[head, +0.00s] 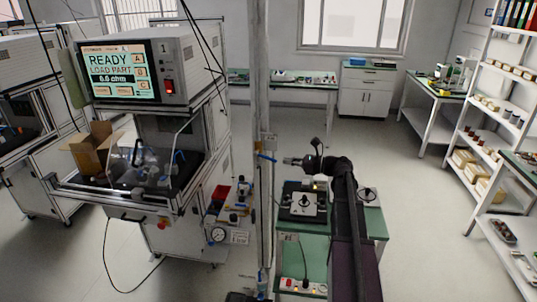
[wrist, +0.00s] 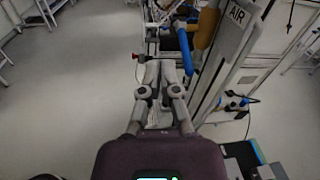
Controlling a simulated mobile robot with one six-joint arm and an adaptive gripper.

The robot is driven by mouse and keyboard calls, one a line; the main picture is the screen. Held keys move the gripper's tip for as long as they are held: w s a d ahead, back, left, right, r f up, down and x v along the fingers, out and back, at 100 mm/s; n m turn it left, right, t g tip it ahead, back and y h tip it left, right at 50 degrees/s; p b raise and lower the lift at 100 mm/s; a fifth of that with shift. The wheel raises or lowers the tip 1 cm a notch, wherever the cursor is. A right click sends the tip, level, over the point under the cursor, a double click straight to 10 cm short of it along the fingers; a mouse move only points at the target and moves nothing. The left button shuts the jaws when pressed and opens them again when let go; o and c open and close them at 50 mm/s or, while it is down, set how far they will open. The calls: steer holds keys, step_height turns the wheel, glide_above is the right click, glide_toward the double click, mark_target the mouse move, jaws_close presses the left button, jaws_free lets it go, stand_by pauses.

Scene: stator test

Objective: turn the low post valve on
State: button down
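A post (head: 262,85) stands left of my arm in the head view, with a blue-handled valve (head: 265,158) about level with my gripper (head: 291,161). Another small blue part (head: 262,276) shows near the post's foot; I cannot tell if it is a valve. In the wrist view a blue lever (wrist: 186,52) stands beyond and right of my gripper (wrist: 160,66), near a sign reading AIR (wrist: 238,15). A smaller blue part (wrist: 223,103) sits lower right. My gripper's fingers are close together with nothing visible between them, and appear apart from the lever.
A test bench with a READY screen (head: 118,72) and a clear-covered fixture stands left of the post. A green-topped cart (head: 372,222) carries a dark device (head: 302,203) under my arm. Shelves (head: 480,115) stand right.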

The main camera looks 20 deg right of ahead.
steer(key=d+h+p, duration=0.1)
steer(key=d+m+g+h+p, duration=0.1)
steer(key=d+p, duration=0.1)
steer(key=s+d+f+h+p, duration=0.1)
steer(key=d+h, duration=0.1)
steer(key=shift+d+m+g, duration=0.15)
steer(key=shift+m+g, duration=0.15)
steer(key=shift+f, duration=0.1)
